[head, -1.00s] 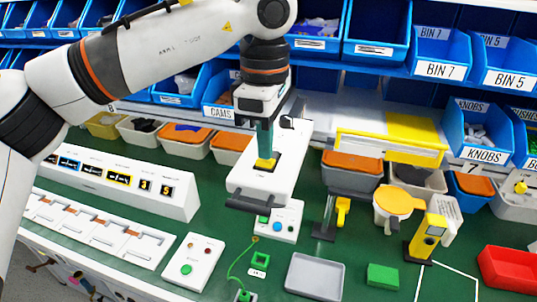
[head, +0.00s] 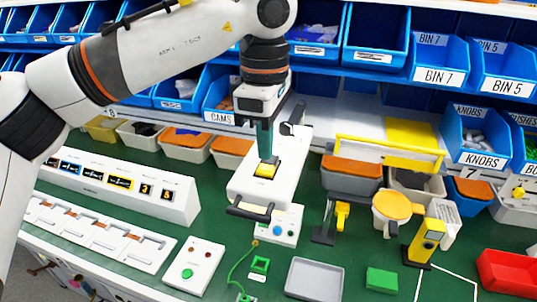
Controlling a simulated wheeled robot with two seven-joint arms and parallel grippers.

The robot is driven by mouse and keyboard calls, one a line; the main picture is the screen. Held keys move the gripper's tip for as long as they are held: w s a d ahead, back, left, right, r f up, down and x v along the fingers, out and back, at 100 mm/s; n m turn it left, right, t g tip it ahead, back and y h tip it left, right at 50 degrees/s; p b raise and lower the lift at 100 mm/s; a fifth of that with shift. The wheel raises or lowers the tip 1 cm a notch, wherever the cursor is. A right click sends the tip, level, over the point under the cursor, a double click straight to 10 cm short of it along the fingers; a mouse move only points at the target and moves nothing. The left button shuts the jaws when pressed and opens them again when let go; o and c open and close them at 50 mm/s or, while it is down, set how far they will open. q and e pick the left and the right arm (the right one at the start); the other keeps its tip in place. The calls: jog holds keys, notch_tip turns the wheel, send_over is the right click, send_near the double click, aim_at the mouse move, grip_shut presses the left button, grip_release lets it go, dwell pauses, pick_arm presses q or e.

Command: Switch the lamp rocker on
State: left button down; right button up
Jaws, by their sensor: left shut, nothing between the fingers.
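A white box (head: 288,178) stands mid-bench with a yellow rocker (head: 266,171) in a dark frame on its top. A small label below the rocker is too small to read. My left gripper (head: 267,157) comes straight down over it, with its fingers shut and empty. The teal fingertips are at the rocker's far edge and appear to touch it. They hide part of that edge. My right gripper is not in view.
A white panel (head: 287,236) with coloured buttons stands just in front of the box. A long white switch panel (head: 120,185) lies left. A grey tray (head: 315,280), a green block (head: 382,279) and a yellow device (head: 428,238) are front right. Bins (head: 352,172) stand behind.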

aim_at(265, 169)
pick_arm(q)
notch_tip(265, 169, up, 5)
jog(key=p, duration=0.3)
jog(key=shift+f, duration=0.1)
dwell(0.4)
